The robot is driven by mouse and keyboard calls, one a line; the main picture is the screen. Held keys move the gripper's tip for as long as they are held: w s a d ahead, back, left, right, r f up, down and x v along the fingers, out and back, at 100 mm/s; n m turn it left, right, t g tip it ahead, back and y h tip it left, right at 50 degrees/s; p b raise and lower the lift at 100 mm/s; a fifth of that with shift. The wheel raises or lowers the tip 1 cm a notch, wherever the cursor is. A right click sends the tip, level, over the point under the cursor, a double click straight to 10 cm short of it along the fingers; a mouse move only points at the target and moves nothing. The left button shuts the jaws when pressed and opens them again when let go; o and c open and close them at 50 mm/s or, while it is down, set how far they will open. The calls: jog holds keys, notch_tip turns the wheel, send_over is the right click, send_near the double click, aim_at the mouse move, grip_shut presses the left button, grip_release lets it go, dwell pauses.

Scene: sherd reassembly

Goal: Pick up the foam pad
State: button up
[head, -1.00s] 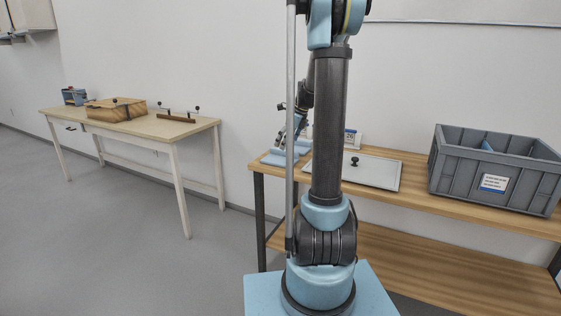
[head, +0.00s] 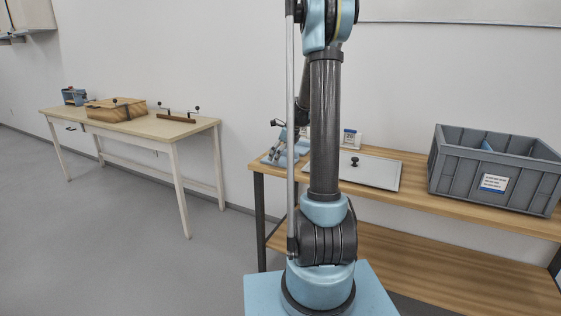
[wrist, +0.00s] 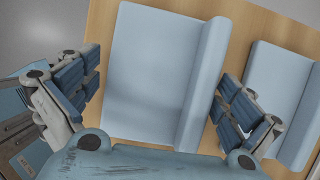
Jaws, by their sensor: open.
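A light blue foam pad (wrist: 150,70) with a raised strip along its right side lies on the wooden bench top in the wrist view. My gripper (wrist: 162,80) is open, with one finger to the left of this pad and the other by its raised strip. No grip on the pad shows. A second light blue pad (wrist: 275,80) of similar shape lies to the right, beyond the right finger. In the head view my gripper (head: 278,153) is low at the bench's left end, and my arm and gripper partly hide the pads.
On the wooden bench (head: 405,205) are a flat grey panel with a black knob (head: 372,172), a small calendar card (head: 350,138) and a grey crate (head: 495,175). A separate table (head: 150,128) at the left holds a wooden box (head: 115,109). Open floor lies between.

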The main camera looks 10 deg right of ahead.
jog(key=shift+c, duration=0.6)
jog(key=c, duration=0.7)
jog(key=shift+r, duration=0.1)
notch_tip(320, 180, up, 10)
jog(key=shift+f, duration=0.1)
